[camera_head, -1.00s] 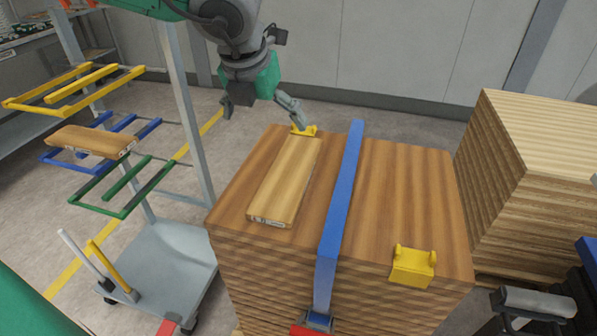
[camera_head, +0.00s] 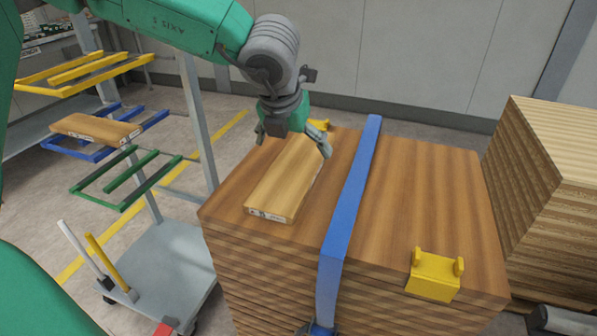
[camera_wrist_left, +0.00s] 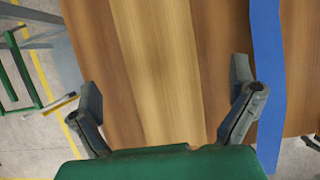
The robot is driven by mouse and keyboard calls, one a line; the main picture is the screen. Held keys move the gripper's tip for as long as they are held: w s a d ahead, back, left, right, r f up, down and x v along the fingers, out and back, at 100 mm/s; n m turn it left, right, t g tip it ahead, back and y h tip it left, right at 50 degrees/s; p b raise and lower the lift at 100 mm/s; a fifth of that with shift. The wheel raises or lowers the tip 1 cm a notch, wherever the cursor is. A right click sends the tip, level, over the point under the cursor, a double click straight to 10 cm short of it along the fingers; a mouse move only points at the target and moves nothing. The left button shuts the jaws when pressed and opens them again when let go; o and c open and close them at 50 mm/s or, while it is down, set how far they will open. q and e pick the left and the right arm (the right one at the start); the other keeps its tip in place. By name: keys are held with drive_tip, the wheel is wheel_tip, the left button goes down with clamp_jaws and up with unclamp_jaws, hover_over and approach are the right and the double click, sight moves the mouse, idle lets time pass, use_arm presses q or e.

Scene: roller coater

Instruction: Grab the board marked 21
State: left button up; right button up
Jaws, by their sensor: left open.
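A light wooden board (camera_head: 279,187) lies flat on the left part of the wooden stack, left of a blue strap (camera_head: 346,217). Its near end carries a small printed label too small to read. My left gripper (camera_head: 291,142) is open above the board's far end, its fingers spread across the board's width and pointing down. In the left wrist view the open left gripper (camera_wrist_left: 165,92) has one finger on each side of the board (camera_wrist_left: 160,80), and nothing is gripped. A grey part at the bottom right corner may be my right gripper (camera_head: 565,321); its fingers do not show clearly.
Another labelled board (camera_head: 97,129) rests on the blue arms of a rack at left. A yellow bracket (camera_head: 434,276) sits at the stack's near right edge; another (camera_head: 318,124) shows at the far edge. A second wooden stack (camera_head: 560,150) stands at right.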

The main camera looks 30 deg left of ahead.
sight(297, 163)
use_arm(q)
drive_tip(key=shift+w+f, duration=0.15)
drive_tip(key=shift+f, duration=0.35)
drive_tip(key=x, duration=0.1)
drive_tip(key=b+x, duration=0.1)
drive_tip(key=x, duration=0.1)
drive_tip(key=b+x, duration=0.1)
drive_tip(key=x, duration=0.1)
drive_tip(key=shift+a+f, duration=0.15)
drive_tip(key=shift+a, duration=0.25)
drive_tip(key=shift+w+d, duration=0.1)
drive_tip(key=shift+d, duration=0.1)
drive_tip(key=shift+d+r, duration=0.1)
drive_tip(key=shift+r, duration=0.1)
drive_tip(key=c, duration=1.4)
